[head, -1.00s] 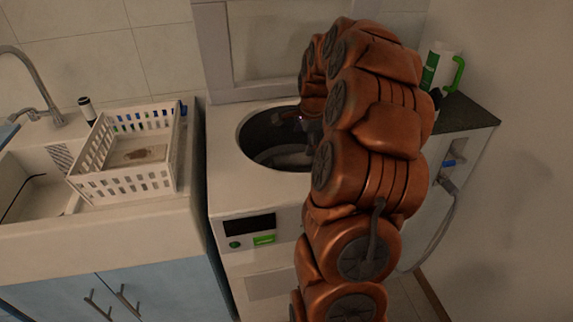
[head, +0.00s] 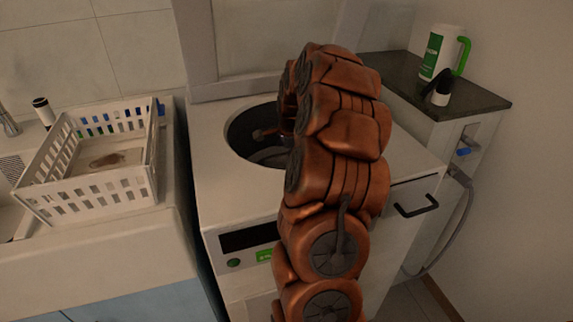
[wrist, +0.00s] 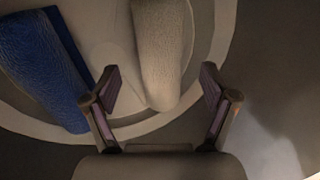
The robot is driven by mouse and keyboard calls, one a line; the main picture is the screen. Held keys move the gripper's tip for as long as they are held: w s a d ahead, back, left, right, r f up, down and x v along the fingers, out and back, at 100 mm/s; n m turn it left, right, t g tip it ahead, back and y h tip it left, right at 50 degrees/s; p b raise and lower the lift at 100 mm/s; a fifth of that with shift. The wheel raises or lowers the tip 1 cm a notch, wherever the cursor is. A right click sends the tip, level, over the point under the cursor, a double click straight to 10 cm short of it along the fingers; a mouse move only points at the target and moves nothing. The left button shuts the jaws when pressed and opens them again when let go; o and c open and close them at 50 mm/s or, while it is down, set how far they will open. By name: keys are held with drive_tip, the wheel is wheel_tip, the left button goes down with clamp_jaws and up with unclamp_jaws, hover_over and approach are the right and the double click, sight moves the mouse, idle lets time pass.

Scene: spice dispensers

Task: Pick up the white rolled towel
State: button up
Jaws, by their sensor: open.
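The white rolled towel (wrist: 160,55) shows in the wrist view as a pale, rounded roll at the top middle, inside the round drum. A blue towel (wrist: 42,65) lies to its left. My gripper (wrist: 160,82) is open, with one finger on each side of the white towel's near end. I cannot tell whether the fingers touch it. In the head view my arm reaches into the round opening of the washer (head: 215,190) and hides the gripper's fingertips and the towels.
A white basket (head: 90,187) stands on the sink counter at the left. A dark counter (head: 395,70) at the right holds a white and green container (head: 437,55) and a small black-and-white bottle (head: 440,90). The drum's wall surrounds the gripper.

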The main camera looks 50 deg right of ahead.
sight(284, 159)
drive_tip(key=shift+x, duration=2.6)
drive_tip(key=shift+w+a, duration=0.15)
drive_tip(key=shift+c, duration=0.4)
drive_tip(key=c, duration=1.3)
drive_tip(key=shift+r, duration=0.1)
